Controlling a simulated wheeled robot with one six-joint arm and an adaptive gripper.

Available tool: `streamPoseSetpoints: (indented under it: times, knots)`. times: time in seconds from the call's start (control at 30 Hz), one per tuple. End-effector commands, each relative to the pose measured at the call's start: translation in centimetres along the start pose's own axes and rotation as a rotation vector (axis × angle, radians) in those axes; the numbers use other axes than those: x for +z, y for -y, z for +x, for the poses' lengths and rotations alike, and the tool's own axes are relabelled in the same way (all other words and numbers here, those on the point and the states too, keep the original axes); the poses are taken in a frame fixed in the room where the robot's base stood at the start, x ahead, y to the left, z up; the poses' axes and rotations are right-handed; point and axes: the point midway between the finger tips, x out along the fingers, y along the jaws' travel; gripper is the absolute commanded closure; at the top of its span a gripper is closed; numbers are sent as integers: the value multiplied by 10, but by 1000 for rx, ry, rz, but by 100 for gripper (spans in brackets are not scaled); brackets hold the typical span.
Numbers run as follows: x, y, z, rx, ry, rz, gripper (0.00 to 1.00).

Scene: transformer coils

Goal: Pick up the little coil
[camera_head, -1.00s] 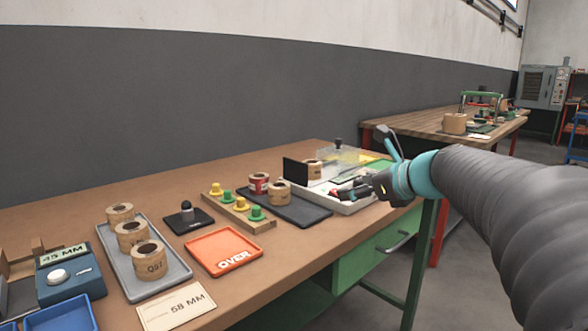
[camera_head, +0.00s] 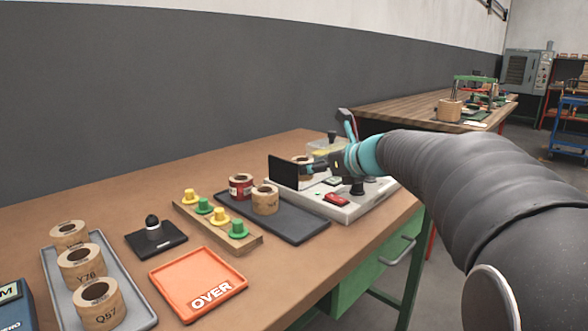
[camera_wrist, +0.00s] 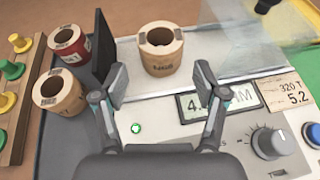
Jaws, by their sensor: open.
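A small tan coil (camera_wrist: 161,50) stands upright on the white tester, beside its black panel. In the head view the same coil (camera_head: 300,159) is partly hidden by the panel and my gripper. My gripper (camera_wrist: 160,86) is open, its two fingers apart and empty, on the near side of this coil; I cannot tell if they touch it. In the head view my gripper (camera_head: 314,168) is over the tester. Another tan coil (camera_head: 265,200) and a red-banded coil (camera_head: 240,186) stand on the dark tray. I cannot tell which coil is the little one.
The black panel (camera_wrist: 104,47) stands close left of the fingers. The tester (camera_head: 345,208) has a display and knob, with a clear cover beyond. A grey tray (camera_head: 136,302) holds three larger coils. An orange tray (camera_head: 200,283) marked OVER is empty.

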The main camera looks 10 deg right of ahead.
Motion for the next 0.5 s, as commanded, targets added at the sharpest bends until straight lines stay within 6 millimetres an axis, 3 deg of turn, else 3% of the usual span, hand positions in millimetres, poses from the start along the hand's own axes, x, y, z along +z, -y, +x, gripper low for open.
streamPoseSetpoints:
  times: [0.5]
  knots:
    - [-2, -1, 44, 5, -2, -2, 28]
